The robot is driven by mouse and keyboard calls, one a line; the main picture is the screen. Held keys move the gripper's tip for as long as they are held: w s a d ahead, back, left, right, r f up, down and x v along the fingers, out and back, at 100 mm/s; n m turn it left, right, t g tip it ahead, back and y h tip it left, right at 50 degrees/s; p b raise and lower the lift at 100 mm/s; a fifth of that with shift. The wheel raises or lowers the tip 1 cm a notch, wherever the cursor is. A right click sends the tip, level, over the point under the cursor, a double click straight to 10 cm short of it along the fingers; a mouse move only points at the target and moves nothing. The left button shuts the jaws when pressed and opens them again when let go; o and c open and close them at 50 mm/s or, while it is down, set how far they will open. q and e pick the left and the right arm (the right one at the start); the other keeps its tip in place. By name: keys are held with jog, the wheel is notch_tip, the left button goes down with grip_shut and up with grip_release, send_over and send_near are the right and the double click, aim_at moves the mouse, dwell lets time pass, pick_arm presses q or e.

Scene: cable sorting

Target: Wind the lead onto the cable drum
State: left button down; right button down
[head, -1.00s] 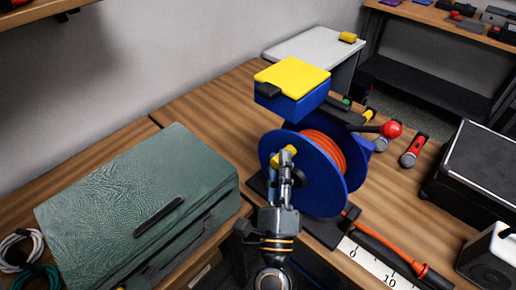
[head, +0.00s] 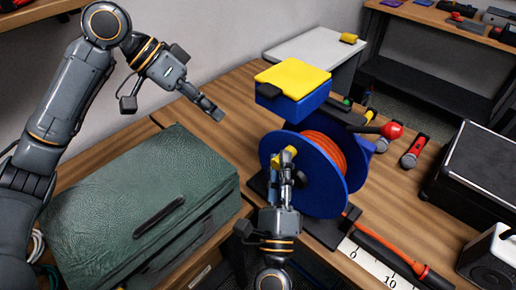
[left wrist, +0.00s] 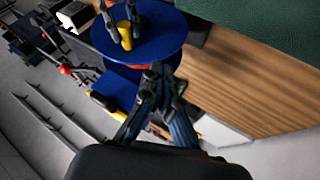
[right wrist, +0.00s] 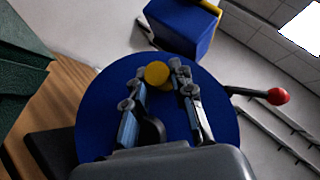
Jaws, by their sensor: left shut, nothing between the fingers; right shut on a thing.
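The cable drum (head: 330,185) has blue flanges and stands on the wooden table, with the orange lead (head: 326,146) around its core. Orange lead also shows low at the right (head: 378,238), by a dark tube and a white scale. My right gripper (head: 287,168) is shut on the yellow crank knob (head: 284,156) at the near flange; the knob also shows in the right wrist view (right wrist: 157,73). My left gripper (head: 214,110) is shut and empty, raised left of the drum, above the table behind the green case. Its closed fingers show in the left wrist view (left wrist: 156,75).
A blue box with a yellow top (head: 292,76) stands above the drum. A black lever with a red ball (head: 391,130) is behind it at right. A green case (head: 140,205) fills the left front; a black case (head: 480,165) is at right.

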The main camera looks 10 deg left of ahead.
jog(key=shift+f, duration=0.1)
pick_arm(q)
jog(key=s+d+f, duration=0.3)
jog(key=d+f, duration=0.4)
jog(key=d, duration=0.2)
jog(key=shift+d+f+g, duration=0.3)
jog(key=shift+d, duration=0.05)
jog(key=shift+s+d+r+y, duration=0.3)
jog(key=shift+s+d, duration=0.15)
jog(key=shift+d, duration=0.1)
pick_arm(e)
jog(key=shift+a, duration=0.15)
